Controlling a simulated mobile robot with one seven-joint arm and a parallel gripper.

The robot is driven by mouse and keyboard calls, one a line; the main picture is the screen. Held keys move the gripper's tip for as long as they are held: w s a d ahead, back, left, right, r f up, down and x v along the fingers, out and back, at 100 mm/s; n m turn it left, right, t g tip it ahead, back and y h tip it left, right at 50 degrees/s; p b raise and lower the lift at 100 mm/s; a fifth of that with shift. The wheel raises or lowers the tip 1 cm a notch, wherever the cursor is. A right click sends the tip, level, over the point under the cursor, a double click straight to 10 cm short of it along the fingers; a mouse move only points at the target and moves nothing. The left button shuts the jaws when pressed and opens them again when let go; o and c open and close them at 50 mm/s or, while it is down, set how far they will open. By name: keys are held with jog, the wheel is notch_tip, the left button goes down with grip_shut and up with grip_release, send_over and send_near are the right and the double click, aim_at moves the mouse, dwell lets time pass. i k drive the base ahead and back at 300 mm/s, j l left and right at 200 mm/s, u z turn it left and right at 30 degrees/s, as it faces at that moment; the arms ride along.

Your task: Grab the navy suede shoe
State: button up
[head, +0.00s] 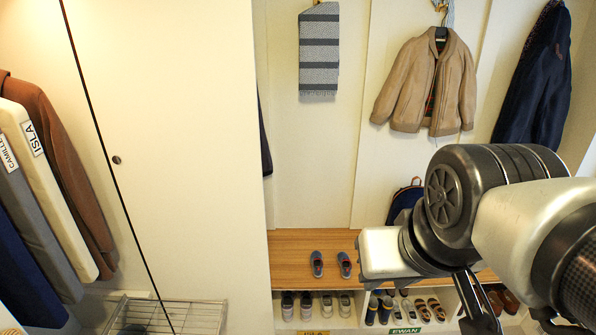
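Two dark blue shoes with pale insides, the left one (371,310) and the right one (385,309), stand side by side in a low cubby under the bench. They look like the navy pair, but the suede is too small to make out. On the bench top above sits a dark grey-blue pair with red inside, its left shoe (317,263) and right shoe (345,264) slightly apart. My gripper (518,322) is at the lower right, partly cut off by the frame edge. Its dark fingers appear spread, with nothing visible between them. It is right of the navy pair.
The wooden bench (290,245) has cubbies below holding grey, white and brown shoes, with a green EWAN label (405,331). A backpack (404,198) stands on the bench, partly behind my arm. Coats hang above. A wire rack (200,315) is lower left.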

aim_at(315, 258)
jog(key=l+u, duration=0.45)
jog(key=l, duration=0.7)
jog(key=i, duration=0.7)
jog(key=i+j+z, duration=0.5)
jog(key=j, duration=0.45)
jog(key=i+z, duration=0.1)
jog(key=z, duration=0.95)
